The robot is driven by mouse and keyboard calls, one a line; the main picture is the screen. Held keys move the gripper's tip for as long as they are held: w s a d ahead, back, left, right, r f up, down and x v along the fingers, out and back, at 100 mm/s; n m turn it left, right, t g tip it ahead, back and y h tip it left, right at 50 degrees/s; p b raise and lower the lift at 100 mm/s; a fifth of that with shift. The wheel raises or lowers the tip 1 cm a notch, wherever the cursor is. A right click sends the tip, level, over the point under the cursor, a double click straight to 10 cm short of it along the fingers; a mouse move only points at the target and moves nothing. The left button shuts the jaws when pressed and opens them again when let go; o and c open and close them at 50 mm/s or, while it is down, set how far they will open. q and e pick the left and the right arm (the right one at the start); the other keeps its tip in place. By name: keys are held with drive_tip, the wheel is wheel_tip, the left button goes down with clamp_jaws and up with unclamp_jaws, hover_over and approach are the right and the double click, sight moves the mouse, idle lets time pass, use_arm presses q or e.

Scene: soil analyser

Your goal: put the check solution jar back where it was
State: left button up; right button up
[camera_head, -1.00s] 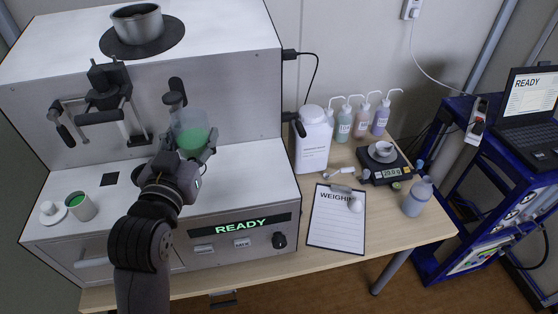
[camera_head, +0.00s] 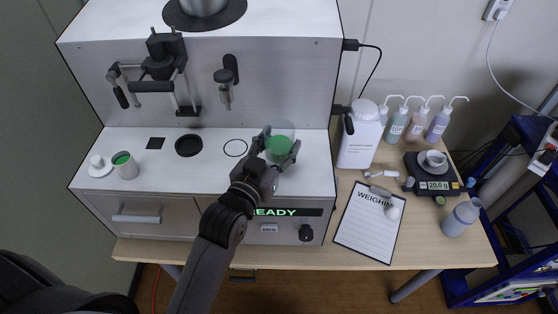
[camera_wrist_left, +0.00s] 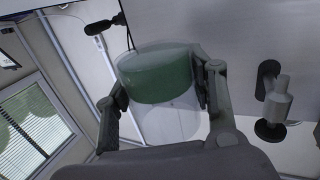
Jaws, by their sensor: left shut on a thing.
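The check solution jar (camera_head: 280,145) appears as a clear jar with green contents. My left gripper (camera_head: 278,152) is shut on it, at the right part of the analyser's white deck (camera_head: 310,178). In the left wrist view the jar (camera_wrist_left: 165,95) sits between the two fingers (camera_wrist_left: 163,100). A thin black ring outline (camera_head: 235,148) is marked on the deck just left of the jar, and it is empty. I cannot tell whether the jar's base touches the deck. My right gripper is not in view.
A dark round recess (camera_head: 189,146) and black square (camera_head: 156,143) lie left of the ring. A green-filled cup (camera_head: 125,165) and white lidded piece (camera_head: 99,166) stand at far left. A nozzle (camera_head: 226,90) hangs behind. A white jug (camera_head: 359,137) stands right of the analyser.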

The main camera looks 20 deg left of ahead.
use_arm(q)
wheel_tip(320, 180, down, 3)
drive_tip(key=shift+r, duration=0.2)
wheel_tip(320, 180, down, 3)
drive_tip(key=shift+f, duration=0.25)
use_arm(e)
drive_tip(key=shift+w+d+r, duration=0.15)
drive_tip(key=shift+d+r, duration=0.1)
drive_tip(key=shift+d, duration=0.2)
use_arm(q)
drive_tip(key=shift+f, duration=0.15)
drive_tip(key=o, duration=1.3)
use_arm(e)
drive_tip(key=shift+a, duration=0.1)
